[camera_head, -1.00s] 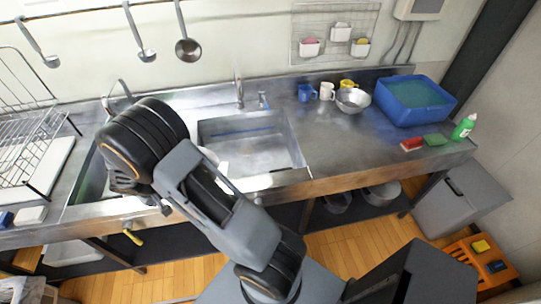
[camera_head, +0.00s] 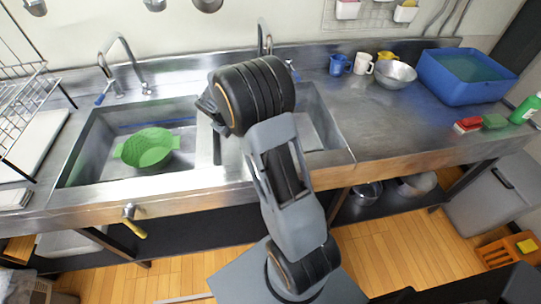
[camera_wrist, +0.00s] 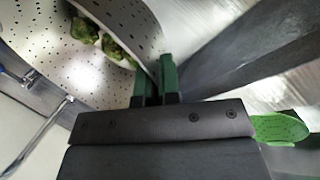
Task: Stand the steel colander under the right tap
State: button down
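The steel colander (camera_wrist: 75,65) is a pale grey perforated bowl with green broccoli-like pieces (camera_wrist: 100,42) inside, at the upper left of the wrist view. My gripper (camera_wrist: 156,76) is at its rim, with the green fingers close together and the rim between them. The head view hides the colander and fingertips behind my arm. The right tap (camera_head: 265,36) stands behind the right basin (camera_head: 322,115), partly covered by my arm. A tap spout (camera_wrist: 42,135) and blue handle (camera_wrist: 28,78) show beside the colander in the wrist view. Whether the colander touches the basin floor cannot be told.
A green colander (camera_head: 146,148) lies in the left basin (camera_head: 85,170), under the left tap (camera_head: 125,62). A blue mug (camera_head: 340,65), white mug (camera_head: 363,63), metal bowl (camera_head: 395,74) and blue tub (camera_head: 450,88) stand right.

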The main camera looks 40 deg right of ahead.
jog(key=d+f+b, duration=0.2)
jog(key=d+b, duration=0.1)
jog(key=d+f+n+b, duration=0.1)
jog(key=d+f+b, duration=0.1)
jog(key=d+b, duration=0.1)
jog(key=d+f+n+b, duration=0.1)
jog(key=d+f+b, duration=0.1)
jog(key=b, duration=0.3)
jog(key=shift+d+f+t, duration=0.1)
jog(key=shift+d+t, duration=0.3)
jog(key=shift+d, duration=0.2)
jog(key=shift+s+d+f+n+b, duration=0.1)
jog(key=shift+d+f+n+b, duration=0.1)
jog(key=shift+d+b, duration=0.2)
jog(key=shift+s+d+f+n+b, duration=0.1)
jog(key=shift+d+n+b, duration=0.1)
jog(key=shift+d+b, duration=0.15)
jog(key=shift+f+b, duration=1.1)
jog(key=shift+f, duration=3.8)
jog(key=shift+f, duration=0.15)
jog(key=c, duration=1.3)
grip_release()
jog(key=shift+c, duration=0.2)
